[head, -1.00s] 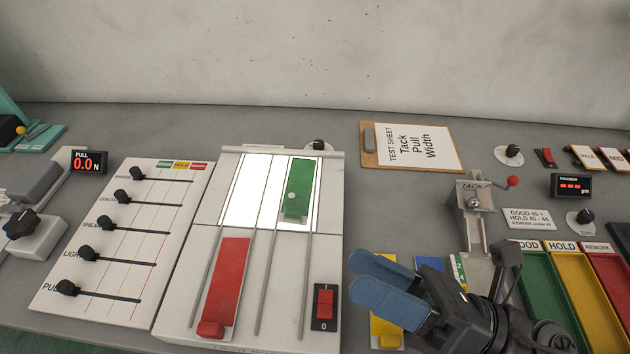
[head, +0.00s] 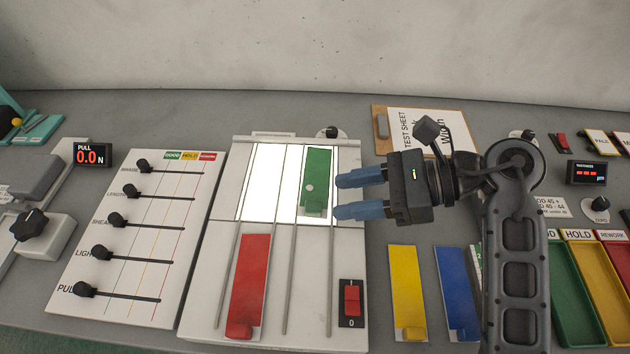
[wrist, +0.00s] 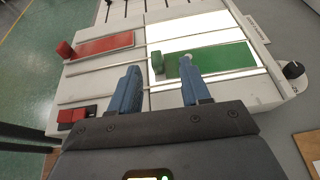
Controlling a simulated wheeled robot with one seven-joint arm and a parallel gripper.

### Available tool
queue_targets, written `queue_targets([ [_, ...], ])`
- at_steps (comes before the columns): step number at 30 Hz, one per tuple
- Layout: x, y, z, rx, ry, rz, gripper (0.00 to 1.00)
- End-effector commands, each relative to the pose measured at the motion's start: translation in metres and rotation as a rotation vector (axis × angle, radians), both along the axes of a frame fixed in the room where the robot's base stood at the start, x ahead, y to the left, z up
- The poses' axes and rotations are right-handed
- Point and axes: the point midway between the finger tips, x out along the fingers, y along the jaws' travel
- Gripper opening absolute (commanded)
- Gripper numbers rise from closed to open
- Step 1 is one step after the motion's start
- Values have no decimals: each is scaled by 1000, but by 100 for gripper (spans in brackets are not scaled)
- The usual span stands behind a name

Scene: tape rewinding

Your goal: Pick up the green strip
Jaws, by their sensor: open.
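The green strip (head: 318,172) lies in the right lane of the lit white panel on the white board. It has a pale round spot and a raised green block at its near end. It also shows in the wrist view (wrist: 220,60), with the block (wrist: 158,63) at its left end. My gripper (head: 338,196) is open and empty, its blue fingers pointing left at the strip's right side. In the wrist view its fingertips (wrist: 160,75) appear on either side of the strip's block end. I cannot tell the height of the fingers above the board.
A red strip (head: 249,280) lies on the lower part of the same board (head: 210,300), between thin metal rails. A red rocker switch (head: 351,300) and a black knob (head: 331,132) are near its right side. Yellow (head: 407,285) and blue (head: 456,285) strips lie to the right.

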Motion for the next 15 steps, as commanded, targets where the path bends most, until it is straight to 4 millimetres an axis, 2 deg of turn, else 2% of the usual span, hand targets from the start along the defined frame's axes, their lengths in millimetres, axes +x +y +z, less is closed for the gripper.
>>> queue_targets([
  [6,-4,29,-12,1,3,4,47],
  [15,-3,38,-18,0,0,0,47],
])
